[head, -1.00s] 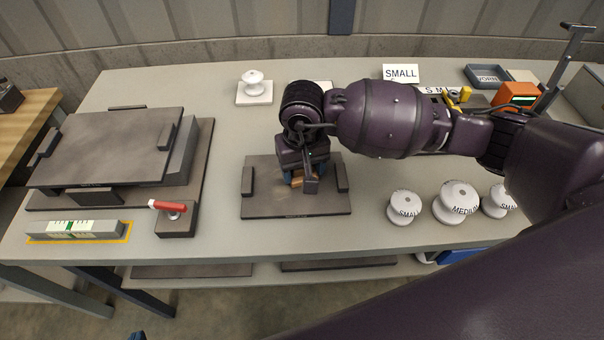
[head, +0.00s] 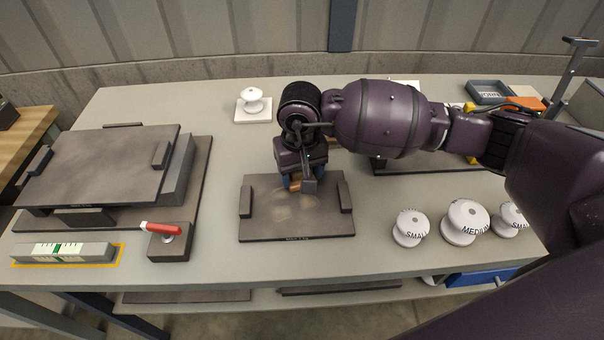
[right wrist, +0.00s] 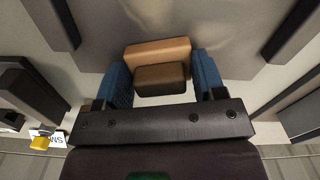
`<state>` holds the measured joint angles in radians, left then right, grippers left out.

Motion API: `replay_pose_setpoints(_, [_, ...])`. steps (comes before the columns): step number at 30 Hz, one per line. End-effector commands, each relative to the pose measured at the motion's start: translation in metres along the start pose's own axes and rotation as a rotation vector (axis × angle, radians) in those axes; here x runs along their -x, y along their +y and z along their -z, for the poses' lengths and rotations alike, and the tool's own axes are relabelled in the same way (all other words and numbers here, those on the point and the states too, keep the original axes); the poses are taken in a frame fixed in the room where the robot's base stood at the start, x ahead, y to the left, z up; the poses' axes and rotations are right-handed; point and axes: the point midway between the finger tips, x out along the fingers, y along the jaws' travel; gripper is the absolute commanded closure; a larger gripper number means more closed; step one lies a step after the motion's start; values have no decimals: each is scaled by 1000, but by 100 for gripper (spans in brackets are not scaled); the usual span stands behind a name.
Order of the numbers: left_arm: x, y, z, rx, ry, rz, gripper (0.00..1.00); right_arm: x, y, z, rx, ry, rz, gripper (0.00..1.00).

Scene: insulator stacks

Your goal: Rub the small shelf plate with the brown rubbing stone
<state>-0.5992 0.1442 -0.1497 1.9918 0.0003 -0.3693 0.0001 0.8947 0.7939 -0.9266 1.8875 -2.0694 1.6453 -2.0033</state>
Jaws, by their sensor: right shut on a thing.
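The small shelf plate (head: 265,222) is a dark flat plate with a raised bar at its left and right sides, lying on the table. Pale smudges show on its middle. My right gripper (head: 297,184) is over the far part of the plate, pointing down. It is shut on the brown rubbing stone (right wrist: 160,76), which sits between its blue fingers in the right wrist view. The stone is at or very close to the plate's surface; contact cannot be told for sure. The gripper and arm hide part of the plate's far edge. My left gripper is out of view.
A larger stacked dark plate (head: 95,165) and a red-handled block (head: 168,242) stand to the left. A level (head: 62,253) lies at the front left. White insulators, one marked MEDIUM (head: 466,222), stand at the right. Another insulator (head: 253,102) stands behind.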

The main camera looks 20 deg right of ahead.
Motion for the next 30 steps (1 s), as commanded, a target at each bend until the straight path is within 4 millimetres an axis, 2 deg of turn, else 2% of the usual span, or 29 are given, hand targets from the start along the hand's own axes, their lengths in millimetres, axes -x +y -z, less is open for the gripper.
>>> replay_pose_setpoints(6, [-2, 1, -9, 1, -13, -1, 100, -2, -12, 3, 2, -1, 1, 56])
replay_pose_setpoints(11, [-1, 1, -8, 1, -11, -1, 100, -1, -14, 1, 1, 0, 1, 56])
replay_pose_setpoints(24, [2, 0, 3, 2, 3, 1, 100, 0, -21, -27, 2, 1, 0, 56])
replay_pose_setpoints(30, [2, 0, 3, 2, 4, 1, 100, -1, -22, -31, 1, 0, 0, 56])
